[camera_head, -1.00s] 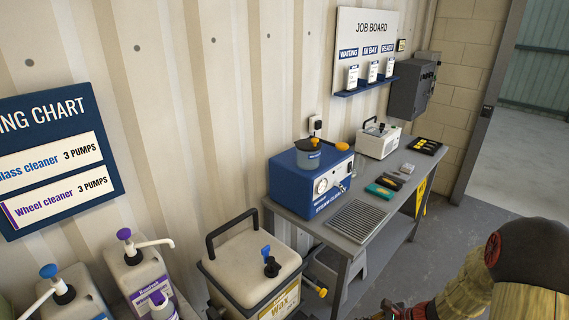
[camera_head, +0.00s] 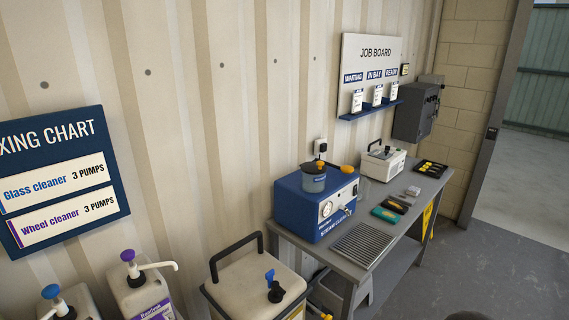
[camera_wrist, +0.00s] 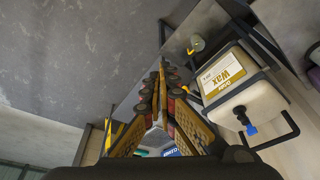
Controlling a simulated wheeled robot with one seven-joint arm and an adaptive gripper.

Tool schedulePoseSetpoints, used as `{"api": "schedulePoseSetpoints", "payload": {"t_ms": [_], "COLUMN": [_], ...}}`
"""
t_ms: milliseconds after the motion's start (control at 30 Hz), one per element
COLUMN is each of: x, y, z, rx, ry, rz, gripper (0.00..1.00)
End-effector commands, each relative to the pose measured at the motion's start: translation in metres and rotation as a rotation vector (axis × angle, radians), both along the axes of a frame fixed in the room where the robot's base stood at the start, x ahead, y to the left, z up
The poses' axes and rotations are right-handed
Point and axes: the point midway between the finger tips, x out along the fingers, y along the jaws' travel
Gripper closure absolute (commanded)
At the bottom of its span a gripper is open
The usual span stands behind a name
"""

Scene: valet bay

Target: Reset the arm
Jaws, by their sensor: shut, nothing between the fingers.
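My gripper (camera_wrist: 160,75) shows in the wrist view with its fingers closed together and nothing between them. It hangs in free space, with the grey floor to its left and the wax container (camera_wrist: 248,88) to its right, apart from it. In the head view my gripper is out of sight, and only a small dark piece of my arm shows at the bottom edge, right of the middle. The wax container also shows in the head view (camera_head: 243,277), with a black handle and a blue tap.
A grey workbench (camera_head: 385,247) carries a blue steam cleaner (camera_head: 306,211), a white machine (camera_head: 382,162) and small tools. Pump bottles (camera_head: 140,284) stand at lower left. A mixing chart (camera_head: 62,180) and job board (camera_head: 370,75) hang on the wall. The floor at right (camera_head: 500,265) is clear.

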Motion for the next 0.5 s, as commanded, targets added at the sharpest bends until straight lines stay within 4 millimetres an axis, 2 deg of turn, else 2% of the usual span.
{"api": "schedulePoseSetpoints", "payload": {"t_ms": [33, 200, 300, 500], "x": [-0.003, -0.007, -0.009, -0.009], "y": [0.006, 0.022, 0.029, 0.03], "z": [0.014, 0.045, 0.052, 0.051], "rx": [-0.014, -0.018, -0.017, -0.016], "ry": [-0.051, -0.161, -0.184, -0.183], "rz": [0.029, 0.086, 0.109, 0.113], "gripper": [1.0, 1.0, 1.0, 1.0]}}
